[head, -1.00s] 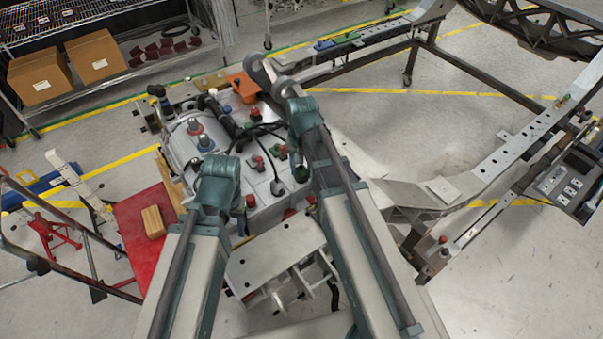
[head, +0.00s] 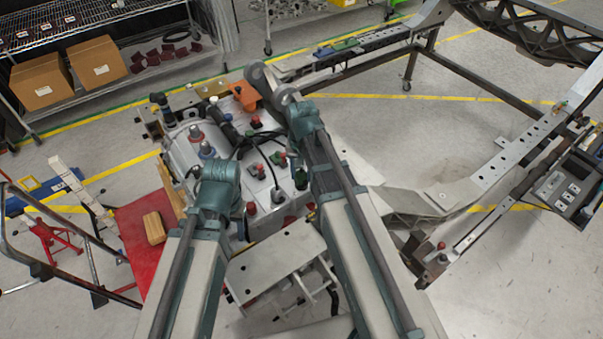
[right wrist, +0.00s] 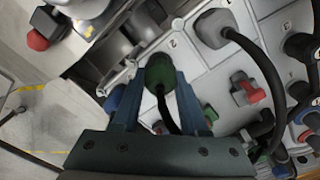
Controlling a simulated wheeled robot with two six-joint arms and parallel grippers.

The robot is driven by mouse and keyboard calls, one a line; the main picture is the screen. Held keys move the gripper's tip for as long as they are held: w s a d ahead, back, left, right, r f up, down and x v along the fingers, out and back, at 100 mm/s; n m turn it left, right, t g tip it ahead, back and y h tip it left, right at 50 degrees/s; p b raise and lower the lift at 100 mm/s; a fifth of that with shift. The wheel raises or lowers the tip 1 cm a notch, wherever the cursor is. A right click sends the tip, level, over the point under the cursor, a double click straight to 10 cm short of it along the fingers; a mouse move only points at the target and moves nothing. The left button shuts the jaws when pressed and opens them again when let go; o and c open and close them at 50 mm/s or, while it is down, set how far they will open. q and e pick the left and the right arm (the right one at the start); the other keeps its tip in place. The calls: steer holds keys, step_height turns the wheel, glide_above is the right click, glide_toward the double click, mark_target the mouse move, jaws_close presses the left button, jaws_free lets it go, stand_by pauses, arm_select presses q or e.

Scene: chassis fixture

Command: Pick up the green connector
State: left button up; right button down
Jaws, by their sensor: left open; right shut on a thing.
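The green connector (right wrist: 159,70) is between the blue-grey fingertips of my right gripper (right wrist: 160,84) in the right wrist view. The gripper is shut on it, and a black cable runs down from it between the fingers. The connector is over the light grey housing; I cannot tell whether it still touches its socket. In the head view the green connector (head: 301,179) shows beside my right arm, which hides most of the right gripper. My left arm comes in from the left, but its gripper is hidden.
A grey plug with a black cable (right wrist: 212,28) and a red-and-grey connector (right wrist: 247,92) stand close by on the housing. A red panel (head: 134,232) with a wooden block (head: 154,228) lies left of the housing.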

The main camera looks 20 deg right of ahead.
mark_target(302, 172)
step_height(302, 172, up, 8)
steer(key=p, duration=0.7)
steer(key=shift+r, duration=0.2)
arm_select(q)
step_height(302, 172, up, 8)
steer(key=shift+r, duration=0.2)
arm_select(e)
steer(key=shift+f, duration=0.1)
